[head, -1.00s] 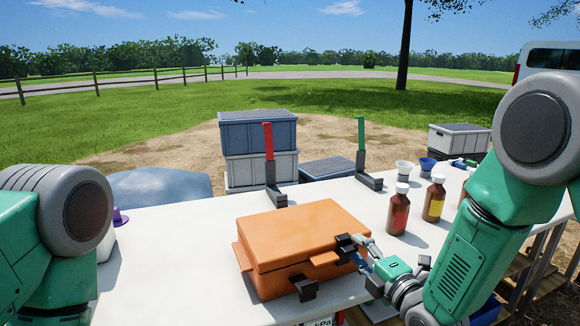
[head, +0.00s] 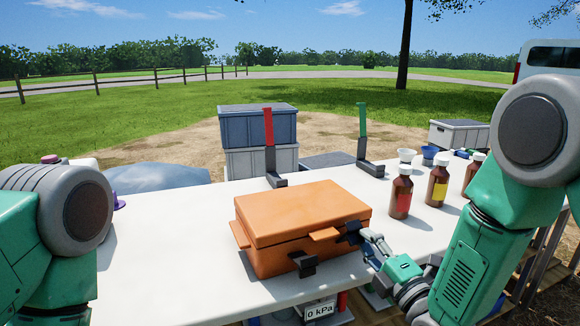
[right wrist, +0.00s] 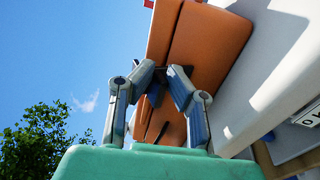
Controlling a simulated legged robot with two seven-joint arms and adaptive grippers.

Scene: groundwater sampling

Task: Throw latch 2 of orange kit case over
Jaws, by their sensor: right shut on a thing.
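The orange kit case (head: 300,212) stands closed on the white table, its latch side toward me. One black latch (head: 304,264) is on its front left of the orange handle (head: 325,234). The second black latch (head: 350,230), right of the handle, is mostly hidden by my right gripper (head: 355,237). That gripper is shut on this latch at the case's front right corner. In the right wrist view both fingertips (right wrist: 163,76) are against the orange case (right wrist: 205,45) with dark latch parts between and beside them. My left gripper is out of view.
Brown bottles (head: 401,194) stand on the table (head: 165,260) right of the case. A red-handled lever (head: 268,128) and a green-handled lever (head: 363,122) stand behind it. A "0 kPa" display (head: 320,310) is below the front edge.

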